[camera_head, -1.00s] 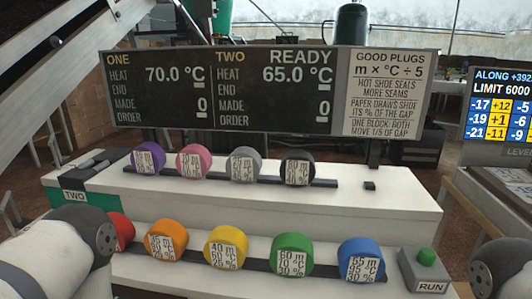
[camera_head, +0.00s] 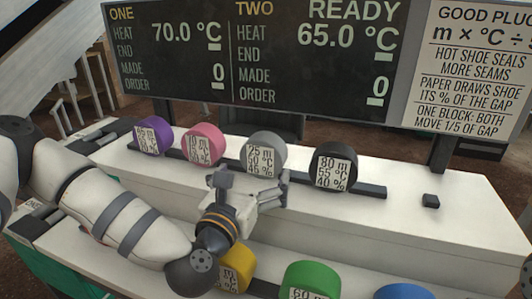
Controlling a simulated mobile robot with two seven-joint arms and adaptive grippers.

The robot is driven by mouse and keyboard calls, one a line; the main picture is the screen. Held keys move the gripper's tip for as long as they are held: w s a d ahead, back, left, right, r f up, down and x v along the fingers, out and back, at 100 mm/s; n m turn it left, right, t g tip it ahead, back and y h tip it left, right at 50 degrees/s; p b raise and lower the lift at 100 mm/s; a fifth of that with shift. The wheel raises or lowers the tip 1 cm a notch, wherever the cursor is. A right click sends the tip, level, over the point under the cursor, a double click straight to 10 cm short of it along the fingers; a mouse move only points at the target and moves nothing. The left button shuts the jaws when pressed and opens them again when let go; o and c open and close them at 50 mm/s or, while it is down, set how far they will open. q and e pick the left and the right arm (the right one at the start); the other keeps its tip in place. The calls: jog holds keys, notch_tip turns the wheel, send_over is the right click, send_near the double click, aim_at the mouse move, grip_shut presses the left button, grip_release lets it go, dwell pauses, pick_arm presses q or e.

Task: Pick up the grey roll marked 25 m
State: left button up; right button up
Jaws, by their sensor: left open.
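The grey roll (camera_head: 267,148) stands on the upper white shelf, between the pink roll (camera_head: 204,143) and the black roll (camera_head: 335,166). Its white label reads 25 m. My left gripper (camera_head: 252,182) is open just in front of the grey roll and slightly below it, with its fingers spread towards the label. The fingers overlap the lower edge of the roll in the picture; I cannot tell whether they touch it. My right gripper is out of view.
A purple roll (camera_head: 153,135) stands at the left end of the same dark rail. Below my left arm are yellow (camera_head: 238,268), green (camera_head: 310,281) and blue (camera_head: 404,292) rolls. A large display board (camera_head: 260,60) stands behind. The right shelf end is mostly clear.

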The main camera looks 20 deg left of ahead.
aim_at(260, 161)
pick_arm(q)
jog(key=w, duration=0.7)
jog(key=shift+a+f, duration=0.15)
jog(key=c, duration=1.2)
